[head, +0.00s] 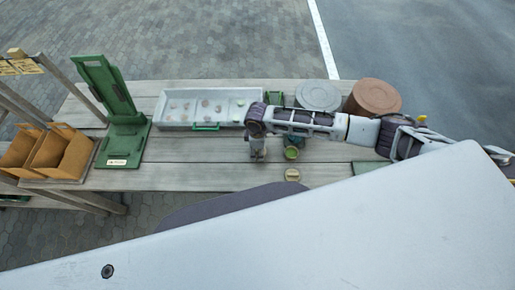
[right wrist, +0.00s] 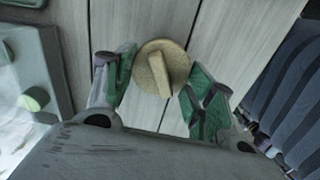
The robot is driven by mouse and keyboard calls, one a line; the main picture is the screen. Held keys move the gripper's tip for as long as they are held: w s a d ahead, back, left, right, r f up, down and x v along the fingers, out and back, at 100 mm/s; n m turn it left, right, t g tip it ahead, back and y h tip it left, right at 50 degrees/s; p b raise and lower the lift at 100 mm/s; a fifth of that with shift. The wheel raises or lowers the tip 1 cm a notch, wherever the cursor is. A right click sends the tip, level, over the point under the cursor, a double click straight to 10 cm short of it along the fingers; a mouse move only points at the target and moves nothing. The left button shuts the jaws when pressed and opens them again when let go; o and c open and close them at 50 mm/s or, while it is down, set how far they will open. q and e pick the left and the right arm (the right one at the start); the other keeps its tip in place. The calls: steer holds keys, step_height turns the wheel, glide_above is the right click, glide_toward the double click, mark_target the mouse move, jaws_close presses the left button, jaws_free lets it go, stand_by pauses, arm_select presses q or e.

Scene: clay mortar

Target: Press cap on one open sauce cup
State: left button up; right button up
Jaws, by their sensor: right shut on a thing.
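My left gripper is not in view.
A pale tray (head: 176,123) with several small pieces stands at the back. A green press-like stand (head: 125,140) and a brown divided box (head: 62,152) are at the left. A grey round lid (head: 318,95) and a brown pot (head: 374,96) stand at back right. Planks left of the gripper are clear.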

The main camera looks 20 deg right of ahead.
stand_by(0.4)
steer(key=o, duration=0.8)
steer(key=shift+c, duration=0.2)
steer(key=shift+o, duration=0.4)
steer(key=o, duration=0.4)
steer(key=shift+c, duration=0.2)
steer(key=shift+r, duration=0.15)
steer(key=shift+r+p, duration=0.65)
steer(key=shift+r, duration=2.15)
